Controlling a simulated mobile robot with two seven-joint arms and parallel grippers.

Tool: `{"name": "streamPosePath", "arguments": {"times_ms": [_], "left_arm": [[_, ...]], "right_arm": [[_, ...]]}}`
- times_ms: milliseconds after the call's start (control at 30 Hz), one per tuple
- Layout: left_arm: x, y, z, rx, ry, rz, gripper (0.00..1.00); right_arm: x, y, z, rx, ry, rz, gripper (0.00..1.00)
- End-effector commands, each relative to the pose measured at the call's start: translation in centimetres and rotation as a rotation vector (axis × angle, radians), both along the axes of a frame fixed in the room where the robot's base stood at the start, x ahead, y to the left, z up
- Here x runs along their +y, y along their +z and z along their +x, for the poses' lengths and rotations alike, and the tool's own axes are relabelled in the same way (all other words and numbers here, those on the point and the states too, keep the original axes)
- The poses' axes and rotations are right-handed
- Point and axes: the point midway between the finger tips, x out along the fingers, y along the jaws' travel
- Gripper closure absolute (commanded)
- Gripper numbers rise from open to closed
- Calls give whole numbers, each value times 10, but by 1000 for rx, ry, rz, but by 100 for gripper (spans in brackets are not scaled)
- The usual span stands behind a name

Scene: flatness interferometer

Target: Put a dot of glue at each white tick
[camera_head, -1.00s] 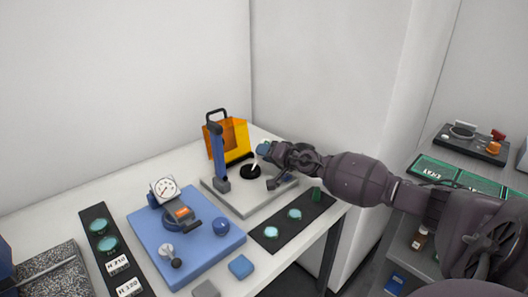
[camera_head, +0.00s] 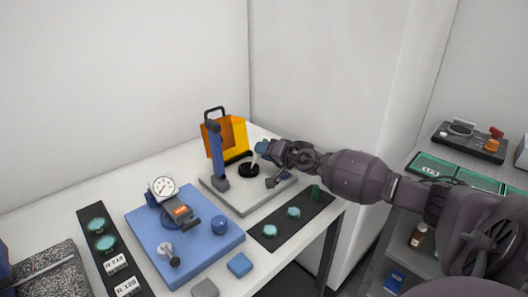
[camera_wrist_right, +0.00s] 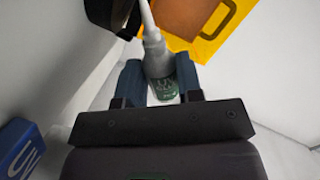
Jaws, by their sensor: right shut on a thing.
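My right gripper (camera_head: 265,148) is shut on a small glue bottle, above the grey base plate (camera_head: 243,204). In the right wrist view, the glue bottle (camera_wrist_right: 158,57) has a pale body, a green label and a thin white nozzle, between the blue fingers of my right gripper (camera_wrist_right: 161,78). In the head view, the nozzle slants down towards the black round disc (camera_head: 249,171) on the plate. I cannot tell whether the tip touches the disc. White ticks and glue dots are too small to make out. My left gripper is not in view.
An orange shield (camera_head: 232,135) and a blue upright post (camera_head: 217,155) stand close left of the gripper. A blue base with a dial gauge (camera_head: 162,187) stands further left. A dark strip (camera_head: 267,236) with green discs lies in front. A side shelf is at right.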

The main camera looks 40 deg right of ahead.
Motion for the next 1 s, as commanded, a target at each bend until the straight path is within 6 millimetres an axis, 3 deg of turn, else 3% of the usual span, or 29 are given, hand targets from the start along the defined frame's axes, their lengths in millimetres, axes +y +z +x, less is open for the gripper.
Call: {"name": "streamPosePath", "arguments": {"times_ms": [1000], "left_arm": [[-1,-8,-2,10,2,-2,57]], "right_arm": [[0,-5,0,0,-1,1,90]]}}
